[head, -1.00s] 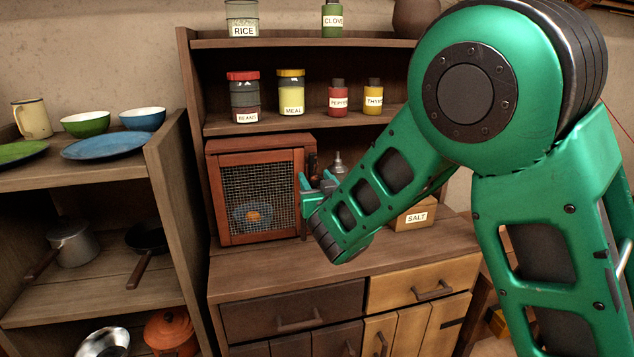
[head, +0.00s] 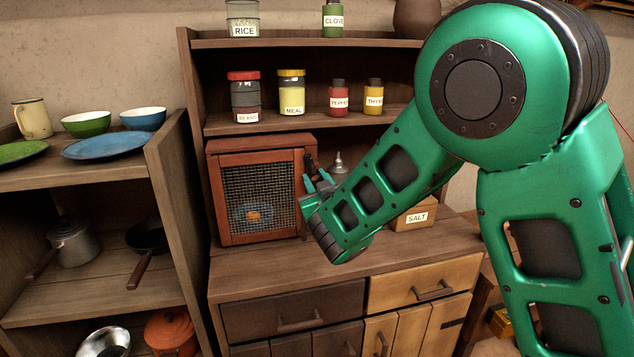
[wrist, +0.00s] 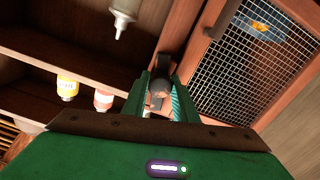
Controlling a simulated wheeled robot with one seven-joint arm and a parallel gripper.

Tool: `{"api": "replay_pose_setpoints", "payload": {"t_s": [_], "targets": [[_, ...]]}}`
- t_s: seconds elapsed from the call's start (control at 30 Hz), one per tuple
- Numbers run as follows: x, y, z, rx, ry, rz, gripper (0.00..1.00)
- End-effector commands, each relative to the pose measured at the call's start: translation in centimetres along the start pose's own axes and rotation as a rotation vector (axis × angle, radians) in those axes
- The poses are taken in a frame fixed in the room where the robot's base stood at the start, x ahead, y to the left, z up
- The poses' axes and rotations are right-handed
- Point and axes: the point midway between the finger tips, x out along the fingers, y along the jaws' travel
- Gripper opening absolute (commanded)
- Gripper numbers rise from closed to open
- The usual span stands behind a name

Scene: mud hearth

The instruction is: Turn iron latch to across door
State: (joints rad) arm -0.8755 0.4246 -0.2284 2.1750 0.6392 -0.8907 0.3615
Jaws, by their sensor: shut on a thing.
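The red-framed mesh cabinet (head: 260,143) stands on the counter with its door (head: 222,200) closed; the door also shows in the wrist view (wrist: 203,88). The dark iron latch (head: 309,163) is at the door's right edge, and its upper part shows above my gripper. My gripper (head: 318,184) is in front of that edge. In the wrist view the latch (wrist: 166,66) runs down between the fingers of my gripper (wrist: 160,92), which are shut on it. The latch's lower end is partly hidden by the fingers.
A dark door handle (wrist: 218,18) is near the latch in the wrist view. A spouted bottle (head: 338,163) and a salt box (head: 413,216) stand just right of the cabinet. Jars (head: 291,97) line the shelf above. The counter front (head: 270,272) is clear.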

Motion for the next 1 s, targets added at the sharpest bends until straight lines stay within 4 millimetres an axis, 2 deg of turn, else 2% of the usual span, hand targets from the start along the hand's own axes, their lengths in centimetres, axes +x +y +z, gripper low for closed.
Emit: {"api": "replay_pose_setpoints", "payload": {"t_s": [1.0], "targets": [[-0.02,-0.03,0.37,-0.961,-0.006,0.001,0.04]]}}
